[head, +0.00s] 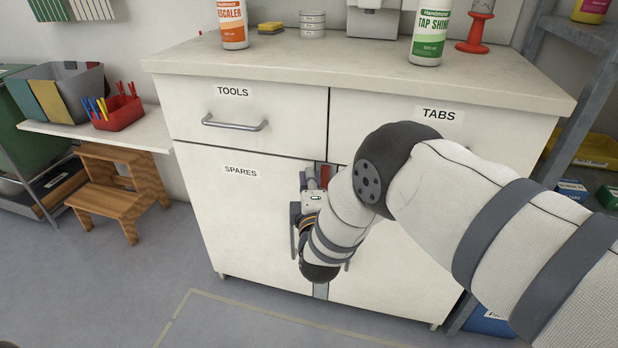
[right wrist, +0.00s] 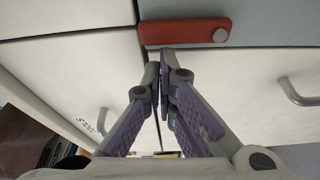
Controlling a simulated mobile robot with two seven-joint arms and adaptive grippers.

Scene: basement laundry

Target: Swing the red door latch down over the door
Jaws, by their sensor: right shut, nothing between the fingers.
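The red latch (right wrist: 185,32) is a short flat bar with a round grey pin near its right end. In the right wrist view it lies crosswise at the top, its left end beside the seam between the panels. In the head view only a small red part (head: 325,176) shows beside my wrist. My right gripper (right wrist: 162,62) is shut and empty, its fingertips just below the latch's left part; I cannot tell whether they touch it. In the head view my right gripper (head: 313,178) is at the cabinet's middle seam, partly hidden by my wrist. My left gripper is not in view.
The white cabinet (head: 245,225) has a SPARES door, with TOOLS and TABS drawers above. A metal drawer handle (head: 235,123) sticks out at the left. Bottles stand on the countertop (head: 330,65). A wooden step stool (head: 120,190) stands left; a grey shelf post (head: 585,110) stands right.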

